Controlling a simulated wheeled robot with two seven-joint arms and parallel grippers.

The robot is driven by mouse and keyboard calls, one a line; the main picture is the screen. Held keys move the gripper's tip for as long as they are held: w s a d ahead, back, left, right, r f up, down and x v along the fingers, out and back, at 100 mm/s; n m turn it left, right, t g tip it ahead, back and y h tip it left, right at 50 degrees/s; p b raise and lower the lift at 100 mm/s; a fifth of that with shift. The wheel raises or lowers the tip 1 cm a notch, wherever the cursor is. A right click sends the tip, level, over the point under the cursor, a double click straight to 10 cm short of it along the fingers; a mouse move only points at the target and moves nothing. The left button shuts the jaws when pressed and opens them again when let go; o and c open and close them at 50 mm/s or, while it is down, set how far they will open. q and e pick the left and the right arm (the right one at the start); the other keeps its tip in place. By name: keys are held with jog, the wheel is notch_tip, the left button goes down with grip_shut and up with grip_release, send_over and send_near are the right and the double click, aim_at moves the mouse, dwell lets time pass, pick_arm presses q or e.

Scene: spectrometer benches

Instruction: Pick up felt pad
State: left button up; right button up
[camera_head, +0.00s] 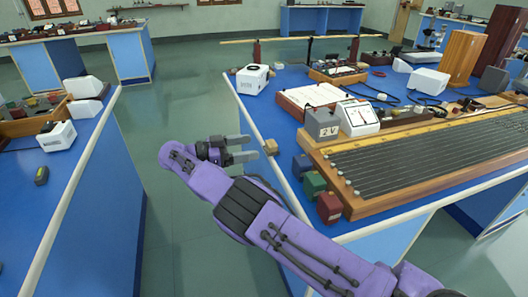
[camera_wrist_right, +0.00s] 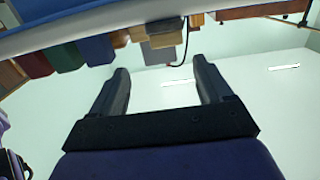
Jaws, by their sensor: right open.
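I cannot pick out the felt pad for certain. A small tan block (camera_head: 270,147) sits at the near-left edge of the right bench, and a second tan piece (camera_head: 245,157) shows beside my gripper's lower finger. Tan blocks also show in the right wrist view (camera_wrist_right: 163,39), beyond my fingertips. My right gripper (camera_head: 244,148) is open, just left of the bench edge and over the floor. My left gripper is not in view.
Blue-grey, green and red blocks (camera_head: 329,207) line the right bench's near edge, beside a long wooden wire board (camera_head: 420,155). A 2 V box (camera_head: 322,124) and a meter (camera_head: 358,117) stand behind. Another bench (camera_head: 85,160) is at left, with open floor between.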

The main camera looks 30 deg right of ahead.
aim_at(270, 143)
jog(key=p+x, duration=0.1)
jog(key=x, duration=0.5)
jog(key=w+p+x, duration=0.1)
jog(key=x, duration=0.3)
jog(key=shift+d+f+p, duration=0.2)
jog(key=shift+f+p, duration=0.05)
jog(key=shift+p, duration=0.1)
jog(key=shift+d, duration=0.25)
jog(key=shift+a+f, duration=0.1)
jog(key=c, duration=1)
